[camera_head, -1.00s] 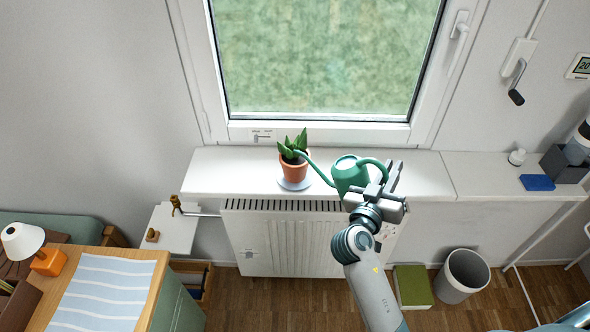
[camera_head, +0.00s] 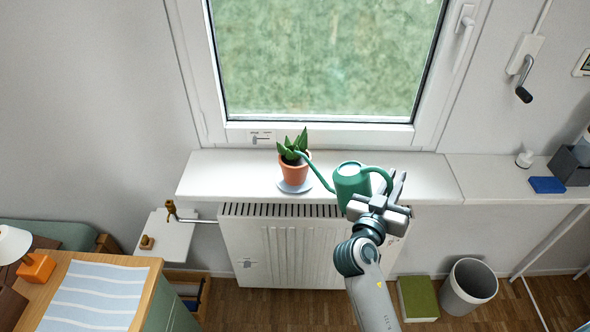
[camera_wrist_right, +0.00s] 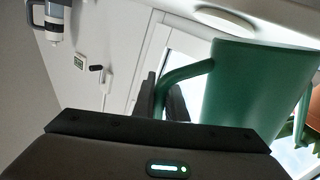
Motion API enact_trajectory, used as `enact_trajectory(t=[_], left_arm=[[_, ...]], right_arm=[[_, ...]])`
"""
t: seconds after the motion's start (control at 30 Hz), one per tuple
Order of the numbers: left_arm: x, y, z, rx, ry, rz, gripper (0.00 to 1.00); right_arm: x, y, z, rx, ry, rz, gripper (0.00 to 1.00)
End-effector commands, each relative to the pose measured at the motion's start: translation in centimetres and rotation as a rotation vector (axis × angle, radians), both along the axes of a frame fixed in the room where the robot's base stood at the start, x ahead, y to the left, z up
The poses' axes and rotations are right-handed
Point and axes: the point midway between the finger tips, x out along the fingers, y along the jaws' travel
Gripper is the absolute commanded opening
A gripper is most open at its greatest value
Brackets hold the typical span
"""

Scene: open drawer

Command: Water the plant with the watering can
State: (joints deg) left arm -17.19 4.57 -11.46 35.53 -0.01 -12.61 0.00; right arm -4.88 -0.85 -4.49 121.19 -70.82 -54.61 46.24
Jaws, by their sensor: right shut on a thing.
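The green watering can (camera_head: 351,186) is in the middle of the head view, at the front edge of the sill, with its long spout pointing left. The spout's tip is beside the plant's leaves, at the pot's rim. The plant (camera_head: 293,147) stands in a terracotta pot (camera_head: 294,172) on a pale saucer (camera_head: 295,186). My right gripper (camera_head: 389,191) is shut on the can's handle, on the can's right side. In the right wrist view the can's body (camera_wrist_right: 252,85) and handle (camera_wrist_right: 185,72) show close up. My left gripper is not in view.
The white windowsill (camera_head: 230,175) is clear left of the plant. A radiator (camera_head: 300,245) is below it. A waste bin (camera_head: 468,287) and a green box (camera_head: 417,298) stand on the floor.

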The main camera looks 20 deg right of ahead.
Motion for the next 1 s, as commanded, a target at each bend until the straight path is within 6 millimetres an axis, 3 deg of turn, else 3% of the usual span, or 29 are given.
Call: enact_trajectory(t=[0.37, 1.0], left_arm=[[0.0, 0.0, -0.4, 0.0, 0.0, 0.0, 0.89], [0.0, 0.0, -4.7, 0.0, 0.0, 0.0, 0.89]], right_arm=[[0.0, 0.0, -0.1, 0.005, -0.011, 0.001, 0.0], [0.3, 0.3, -2.7, 0.072, -0.08, 0.001, 0.0]])
